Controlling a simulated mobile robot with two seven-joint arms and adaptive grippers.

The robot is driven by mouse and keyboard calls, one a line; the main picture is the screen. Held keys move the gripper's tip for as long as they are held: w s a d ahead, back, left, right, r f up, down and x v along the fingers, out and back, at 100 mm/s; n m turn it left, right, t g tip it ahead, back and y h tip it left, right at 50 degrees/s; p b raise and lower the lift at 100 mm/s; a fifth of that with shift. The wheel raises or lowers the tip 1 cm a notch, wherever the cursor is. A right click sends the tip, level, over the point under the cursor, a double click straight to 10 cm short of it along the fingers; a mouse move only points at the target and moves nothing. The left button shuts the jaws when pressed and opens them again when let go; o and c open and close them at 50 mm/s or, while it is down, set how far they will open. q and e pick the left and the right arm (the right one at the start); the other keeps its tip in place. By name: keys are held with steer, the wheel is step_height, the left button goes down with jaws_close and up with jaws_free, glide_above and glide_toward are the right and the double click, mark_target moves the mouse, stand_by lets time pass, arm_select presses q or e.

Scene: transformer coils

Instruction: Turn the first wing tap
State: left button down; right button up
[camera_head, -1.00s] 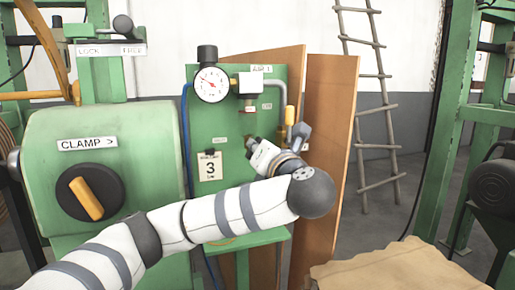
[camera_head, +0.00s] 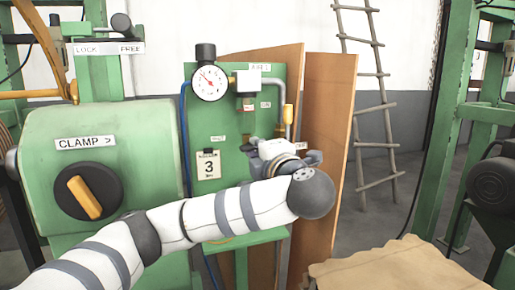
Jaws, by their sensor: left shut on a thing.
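The green air panel (camera_head: 205,125) stands in the middle, with a round white gauge (camera_head: 209,83) at its upper left and an AIR 1 label (camera_head: 260,68) at its top. My left gripper (camera_head: 262,151) is at the panel's lower right, beside the tag marked 3 (camera_head: 208,165). It is shut on what appears to be the first wing tap, which the gripper and wrist hide. My right gripper is not in view.
A green machine with a CLAMP knob (camera_head: 88,191) stands at the left. Brown boards (camera_head: 329,135) lean right of the panel, close to my gripper. A ladder (camera_head: 374,120) leans on the back wall. Brown sheeting (camera_head: 400,270) lies at the lower right.

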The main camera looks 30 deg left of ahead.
arm_select(q)
steer(key=shift+a+m, duration=0.1)
steer(key=shift+m, duration=0.4)
stand_by(0.3)
steer(key=c, duration=1.7)
jaws_free()
steer(key=shift+o, duration=0.2)
